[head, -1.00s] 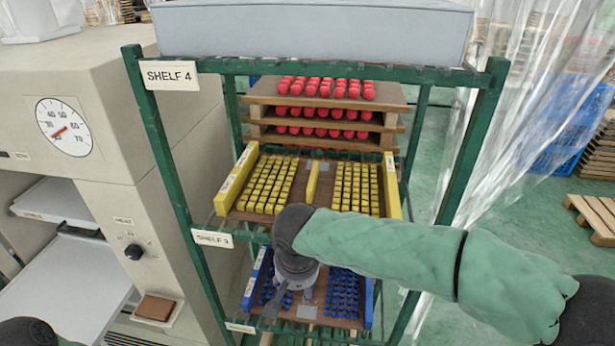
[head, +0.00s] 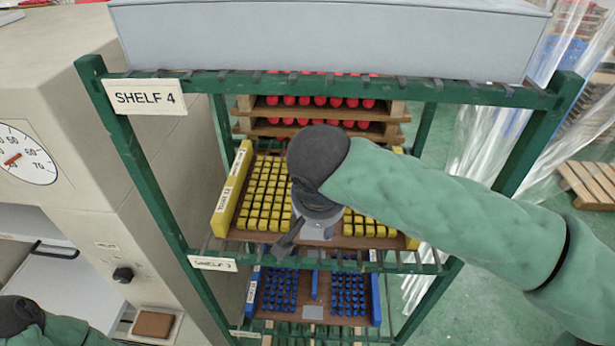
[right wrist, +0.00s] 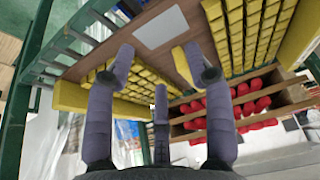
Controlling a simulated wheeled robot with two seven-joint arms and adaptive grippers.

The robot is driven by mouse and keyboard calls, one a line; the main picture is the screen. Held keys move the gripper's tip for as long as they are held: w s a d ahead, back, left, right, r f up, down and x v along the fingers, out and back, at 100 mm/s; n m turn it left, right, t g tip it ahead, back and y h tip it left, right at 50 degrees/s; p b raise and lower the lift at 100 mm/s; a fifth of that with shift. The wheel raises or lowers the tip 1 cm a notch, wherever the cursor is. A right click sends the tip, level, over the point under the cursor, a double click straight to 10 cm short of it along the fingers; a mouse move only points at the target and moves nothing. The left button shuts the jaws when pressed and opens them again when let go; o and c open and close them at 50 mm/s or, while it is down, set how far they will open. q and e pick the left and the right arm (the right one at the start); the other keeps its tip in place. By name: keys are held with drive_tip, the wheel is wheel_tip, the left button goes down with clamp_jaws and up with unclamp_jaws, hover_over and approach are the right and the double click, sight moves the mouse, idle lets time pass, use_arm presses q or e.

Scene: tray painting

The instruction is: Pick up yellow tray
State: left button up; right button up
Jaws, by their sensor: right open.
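The yellow tray (head: 232,190) sits on the rack level labelled Shelf 3, below the top shelf. It has yellow side walls, a brown base and rows of yellow pieces. My right gripper (head: 305,232) is in front of its near middle and hides part of it. In the right wrist view the gripper (right wrist: 160,62) is open and empty, its fingers spread near the tray's middle divider and a grey patch (right wrist: 160,27) on the base. Contact with the tray cannot be told. Of my left arm only a dark wrist part and sleeve show at lower left.
The green rack (head: 150,185) has a front bar and posts close around my right arm. A grey box (head: 330,40) lies on top. Wooden trays with red pieces (head: 320,103) stand behind. A blue tray (head: 376,300) is below. A beige machine (head: 85,140) stands left.

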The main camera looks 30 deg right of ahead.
drive_tip(key=w+d, duration=0.2)
drive_tip(key=w, duration=0.1)
drive_tip(key=w+d, duration=0.2)
drive_tip(key=w, duration=0.1)
drive_tip(key=w+d, duration=0.2)
drive_tip(key=w, duration=0.1)
drive_tip(key=shift+w, duration=0.4)
drive_tip(key=shift+w+x, duration=0.2)
drive_tip(key=shift+x, duration=2.4)
drive_tip(key=shift+d+r, duration=0.1)
drive_tip(key=shift+r, duration=0.05)
clamp_jaws()
drive_tip(key=shift+r, duration=0.1)
